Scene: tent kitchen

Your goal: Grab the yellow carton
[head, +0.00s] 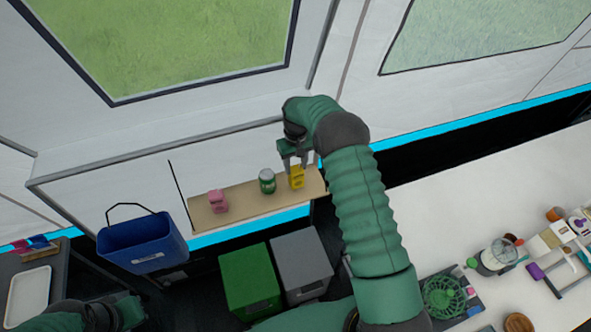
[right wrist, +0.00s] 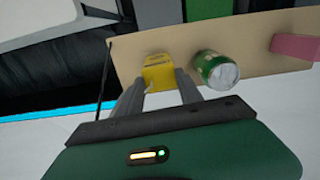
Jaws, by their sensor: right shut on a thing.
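The yellow carton (head: 297,178) stands at the right end of a wooden shelf in the head view. It also shows in the right wrist view (right wrist: 158,73), between the fingertips. My right gripper (head: 294,166) reaches down to it from above and is shut on it. The carton appears to be still at the shelf surface. Part of the carton is hidden by the fingers. My left gripper (head: 128,312) is at the bottom left of the head view, away from the shelf; its jaws are not clear.
A green can (head: 267,181) stands close left of the carton, and a pink carton (head: 218,201) farther left on the shelf (head: 240,196). A blue bucket (head: 142,244) hangs left. Green (head: 249,276) and grey (head: 301,262) bins stand below. A cluttered white counter (head: 450,215) is right.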

